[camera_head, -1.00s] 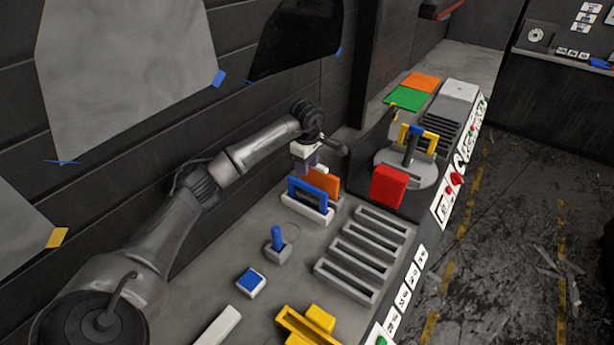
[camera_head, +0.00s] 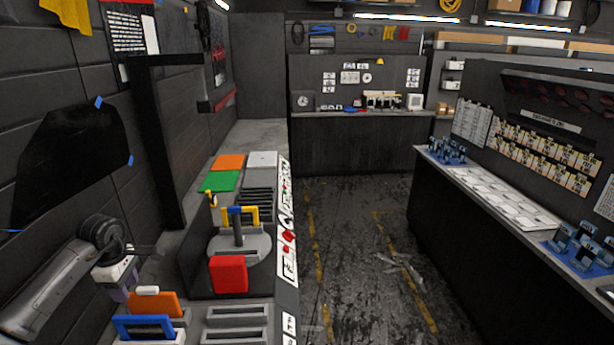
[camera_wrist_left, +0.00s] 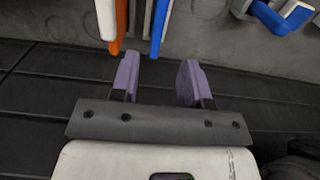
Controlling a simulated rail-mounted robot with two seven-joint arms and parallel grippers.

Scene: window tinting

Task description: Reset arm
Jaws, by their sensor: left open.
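My left arm comes in from the lower left in the head view. My left gripper (camera_head: 124,288) hangs at the lower left, beside the rack with an orange plate (camera_head: 155,304) and a blue frame (camera_head: 143,326). In the left wrist view the two purple fingers of the left gripper (camera_wrist_left: 158,82) are apart with nothing between them. The orange plate (camera_wrist_left: 118,30) and the blue frame (camera_wrist_left: 160,22) show just beyond the fingertips there. My right gripper is not in view.
A red block (camera_head: 228,274) stands near a round grey plate (camera_head: 254,246) with a yellow-handled fixture. Grey slotted racks (camera_head: 237,337) are at the bottom. Green (camera_head: 221,181) and orange (camera_head: 229,161) squares lie farther back.

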